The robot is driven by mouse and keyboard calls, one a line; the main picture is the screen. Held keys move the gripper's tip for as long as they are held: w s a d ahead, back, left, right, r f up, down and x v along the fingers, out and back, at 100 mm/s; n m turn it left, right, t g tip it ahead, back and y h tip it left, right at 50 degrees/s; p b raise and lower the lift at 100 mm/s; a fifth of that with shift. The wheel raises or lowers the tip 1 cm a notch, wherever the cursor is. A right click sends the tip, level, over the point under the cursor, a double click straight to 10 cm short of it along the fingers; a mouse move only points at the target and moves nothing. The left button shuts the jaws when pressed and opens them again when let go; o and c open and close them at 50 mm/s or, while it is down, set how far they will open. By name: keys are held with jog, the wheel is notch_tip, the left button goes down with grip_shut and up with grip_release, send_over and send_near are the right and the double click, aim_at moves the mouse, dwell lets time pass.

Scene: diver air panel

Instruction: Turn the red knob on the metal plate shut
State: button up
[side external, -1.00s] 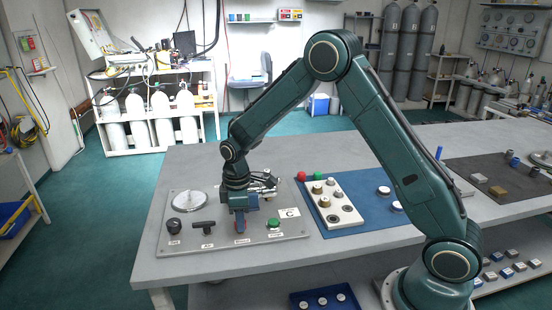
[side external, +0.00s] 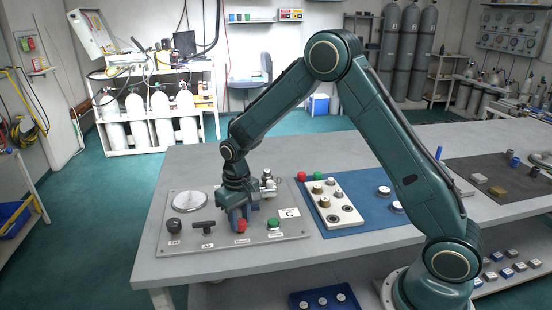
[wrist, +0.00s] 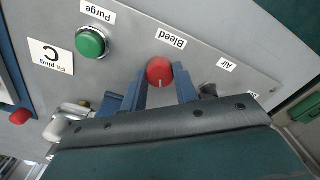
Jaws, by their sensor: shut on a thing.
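The red knob (wrist: 159,71) sits on the metal plate (wrist: 215,50) below a label reading Bleed, printed upside down in the wrist view. A small pale mark shows on the knob's right side there. My gripper (wrist: 160,82) is shut on the red knob, one blue finger on each side of it. In the side external view my gripper (side external: 240,216) points down over the plate (side external: 207,247), and the red knob (side external: 240,226) shows between and below its fingers.
On the plate, a green button (side external: 273,223) sits right of the red knob, a black T-handle (side external: 203,227) and black knob (side external: 173,225) left of it. A round gauge (side external: 190,201) and metal fitting (side external: 268,182) stand behind. A blue mat (side external: 360,225) lies to the right.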

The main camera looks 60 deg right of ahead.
aim_at(240, 222)
jog(key=m, duration=0.5)
dwell(0.5)
jog(key=o, duration=1)
jog(key=shift+c, duration=0.2)
jog(key=shift+r, duration=0.15)
notch_tip(240, 222, up, 14)
jog(key=shift+f, duration=0.2)
jog(key=shift+r, duration=0.1)
